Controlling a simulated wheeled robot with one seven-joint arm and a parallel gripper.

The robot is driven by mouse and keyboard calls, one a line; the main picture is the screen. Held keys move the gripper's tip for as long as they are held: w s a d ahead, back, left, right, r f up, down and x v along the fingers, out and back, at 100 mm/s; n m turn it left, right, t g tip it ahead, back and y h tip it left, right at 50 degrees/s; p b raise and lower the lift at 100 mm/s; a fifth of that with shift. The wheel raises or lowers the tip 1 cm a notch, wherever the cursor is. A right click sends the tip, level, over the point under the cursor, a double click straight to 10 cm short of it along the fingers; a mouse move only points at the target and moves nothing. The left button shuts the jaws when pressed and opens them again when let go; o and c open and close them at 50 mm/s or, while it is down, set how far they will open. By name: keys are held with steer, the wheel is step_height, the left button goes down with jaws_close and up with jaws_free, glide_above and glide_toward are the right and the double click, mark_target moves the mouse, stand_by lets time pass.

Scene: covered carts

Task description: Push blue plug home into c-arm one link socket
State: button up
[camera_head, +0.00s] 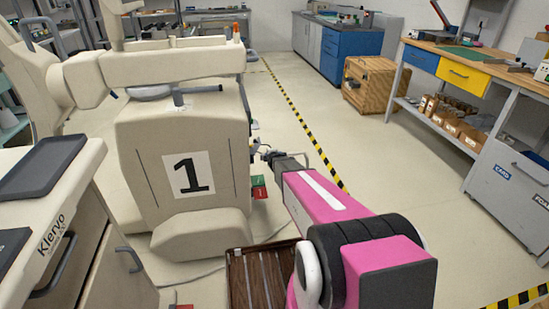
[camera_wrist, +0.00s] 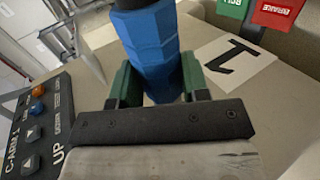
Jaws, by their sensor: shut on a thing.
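The blue plug (camera_wrist: 150,45) is in the wrist view, held between the green fingers of my gripper (camera_wrist: 158,80). A black part (camera_wrist: 132,4) meets its far end at the top edge of the picture. The link socket is not clearly visible, so I cannot tell how the plug sits in it. In the head view my gripper (camera_head: 267,154) is at the right side of the cream c-arm cart (camera_head: 150,150) marked 1. The plug is too small to make out there.
A control panel (camera_wrist: 38,120) labelled C-ARM 1 is at left in the wrist view. Green (camera_wrist: 232,8) and red (camera_wrist: 277,12) pedals show top right. A cream Klervo cart (camera_head: 85,200) stands at left in the head view. The floor to the right is open before the workbench (camera_head: 455,65).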

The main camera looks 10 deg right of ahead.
steer(key=shift+a, duration=1.15)
steer(key=shift+a, duration=0.85)
stand_by(1.3)
steer(key=shift+d, duration=0.45)
steer(key=shift+a, duration=0.6)
stand_by(1.5)
steer(key=o, duration=1.2)
steer(key=v, duration=1)
steer(key=shift+s+r, duration=0.2)
steer(key=shift+s, duration=0.15)
